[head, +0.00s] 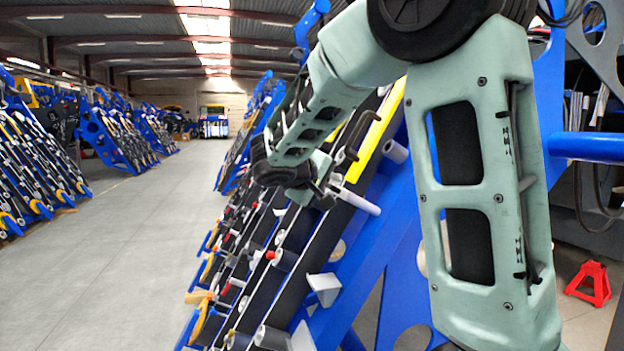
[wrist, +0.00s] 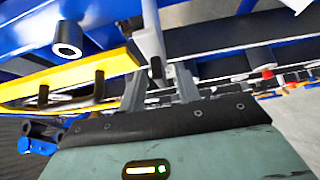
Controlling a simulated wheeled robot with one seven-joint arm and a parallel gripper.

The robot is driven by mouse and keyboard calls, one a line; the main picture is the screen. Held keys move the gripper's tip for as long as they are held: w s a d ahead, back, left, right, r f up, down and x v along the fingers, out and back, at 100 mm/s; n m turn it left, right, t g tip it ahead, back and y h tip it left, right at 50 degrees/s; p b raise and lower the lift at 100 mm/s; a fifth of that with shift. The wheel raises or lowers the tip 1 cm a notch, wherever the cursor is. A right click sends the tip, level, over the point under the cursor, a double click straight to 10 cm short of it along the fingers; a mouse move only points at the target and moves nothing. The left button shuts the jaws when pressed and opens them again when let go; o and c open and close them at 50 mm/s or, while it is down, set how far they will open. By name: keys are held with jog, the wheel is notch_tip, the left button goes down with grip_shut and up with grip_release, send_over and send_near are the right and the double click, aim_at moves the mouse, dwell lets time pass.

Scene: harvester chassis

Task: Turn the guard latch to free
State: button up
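My gripper (wrist: 160,88) shows two grey fingers set apart in the wrist view, with a gap between them, so it is open. A light grey lever-like piece (wrist: 150,38) with a dark end comes down from the top toward that gap; it may be the guard latch, but I cannot be sure. I cannot tell whether the fingers touch it. A yellow guard bar (wrist: 72,86) with black handles lies just left of the fingers.
A blue frame (head: 385,215) carries slanted black rails, rollers and pegs close around my gripper. A white peg (head: 358,198) sticks out near it. A red stand (head: 589,283) is on the floor at right. The grey aisle (head: 110,250) at left is clear.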

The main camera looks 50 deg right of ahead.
jog(key=v, duration=1.6)
jog(key=shift+a+r+p, duration=0.2)
jog(key=shift+a+p, duration=0.1)
jog(key=shift+a, duration=0.05)
